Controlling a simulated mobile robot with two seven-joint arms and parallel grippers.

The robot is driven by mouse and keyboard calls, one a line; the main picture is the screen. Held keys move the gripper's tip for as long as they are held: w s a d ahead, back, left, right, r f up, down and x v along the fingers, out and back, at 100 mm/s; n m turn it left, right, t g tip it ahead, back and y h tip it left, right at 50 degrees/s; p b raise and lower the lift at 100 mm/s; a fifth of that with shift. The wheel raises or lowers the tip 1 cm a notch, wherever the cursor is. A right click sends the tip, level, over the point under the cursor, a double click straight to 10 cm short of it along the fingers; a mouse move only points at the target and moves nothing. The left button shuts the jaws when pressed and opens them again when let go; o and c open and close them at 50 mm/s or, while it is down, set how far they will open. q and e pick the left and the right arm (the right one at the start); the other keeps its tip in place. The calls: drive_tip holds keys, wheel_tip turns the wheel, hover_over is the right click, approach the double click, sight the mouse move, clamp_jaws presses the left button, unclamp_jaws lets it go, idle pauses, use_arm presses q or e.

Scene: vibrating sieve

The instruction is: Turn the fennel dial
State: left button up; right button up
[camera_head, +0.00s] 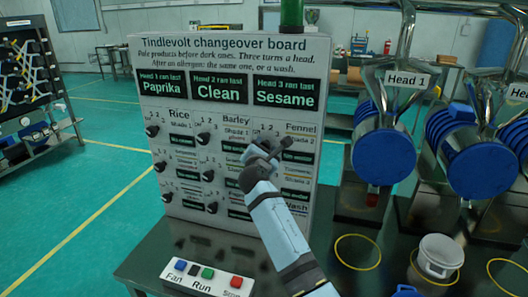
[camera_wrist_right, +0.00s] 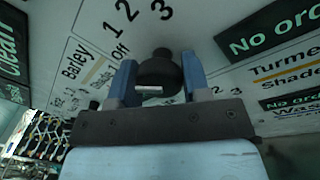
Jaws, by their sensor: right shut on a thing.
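The changeover board (camera_head: 235,47) stands upright on a dark bench, with columns headed Rice, Barley and Fennel. Black dials sit beside the product labels. My right gripper (camera_head: 268,150) is at the Fennel column and hides most of that dial in the head view. In the right wrist view, the black fennel dial (camera_wrist_right: 160,72) sits between the two blue fingers of my right gripper (camera_wrist_right: 158,80), which is shut on it. The marks Off, 1, 2 and 3 curve around the dial. Its pointer direction cannot be told. My left gripper is not in view.
A button box (camera_head: 207,284) marked Fan and Run lies at the board's front. The Head 1 machine (camera_head: 380,155) with blue drums stands to the right, with a white pot (camera_head: 440,255) below it. A shelf rack (camera_head: 35,110) is at the left; green floor lies between.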

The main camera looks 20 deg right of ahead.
drive_tip(key=m+b, duration=0.3)
drive_tip(key=m, duration=0.1)
drive_tip(key=m+h+b, duration=0.1)
drive_tip(key=b, duration=0.1)
drive_tip(key=shift+f+m+b, duration=0.25)
drive_tip(key=shift+m+b, duration=0.05)
drive_tip(key=shift+m, duration=0.1)
drive_tip(key=m+b, duration=0.5)
drive_tip(key=b, duration=0.1)
drive_tip(key=shift+m+h, duration=0.3)
drive_tip(key=shift+m, duration=0.1)
drive_tip(key=shift+r+m+b, duration=0.1)
drive_tip(key=shift+m+b, duration=0.7)
drive_tip(key=shift+r+m+h+b, duration=0.15)
drive_tip(key=shift+m+h+b, duration=0.25)
drive_tip(key=shift+m+b, duration=0.6)
drive_tip(key=shift+m, duration=0.1)
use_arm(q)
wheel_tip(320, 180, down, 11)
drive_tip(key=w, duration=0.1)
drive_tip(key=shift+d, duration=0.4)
use_arm(e)
drive_tip(key=shift+r, duration=0.1)
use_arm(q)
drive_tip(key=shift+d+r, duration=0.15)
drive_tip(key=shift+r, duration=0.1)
use_arm(e)
drive_tip(key=o, duration=0.9)
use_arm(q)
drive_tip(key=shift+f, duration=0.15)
